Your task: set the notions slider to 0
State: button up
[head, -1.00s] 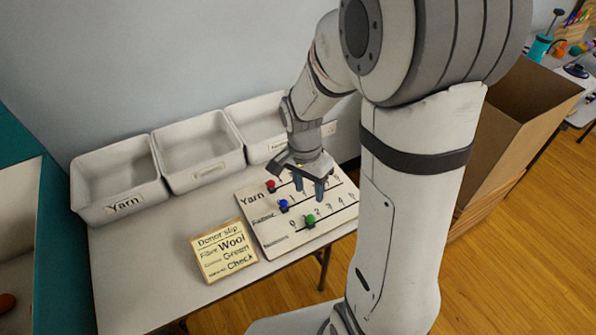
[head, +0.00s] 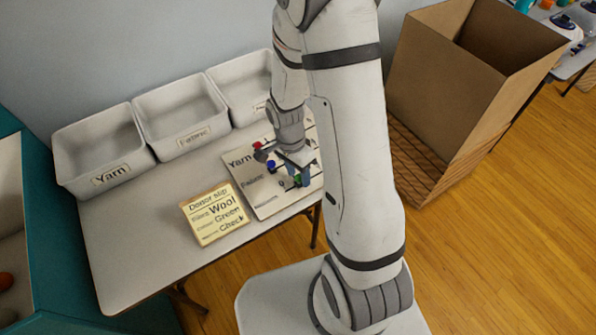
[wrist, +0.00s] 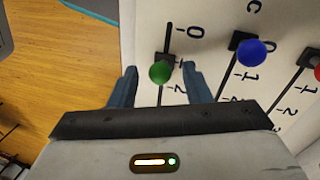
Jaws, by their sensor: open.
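The slider board (head: 262,205) lies on the table with three labelled rows. The green knob (wrist: 160,72) is on the notions row, the one nearest the table's front edge. Its base sits about level with the 1 mark in the wrist view. My gripper (wrist: 160,70) is open, with one finger on each side of the green knob; I cannot tell whether either touches it. The blue knob (wrist: 252,52) is on the middle row, right of my fingers.
The red knob (head: 257,146) is on the yarn row. A donor slip (head: 215,213) stands left of the board. Bins labelled Yarn (head: 105,160) and Fabric (head: 182,115) and a third bin (head: 240,88) line the wall. A large cardboard box (head: 440,100) stands at right.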

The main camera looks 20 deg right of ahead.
jog(key=shift+c, duration=0.5)
grip_shut()
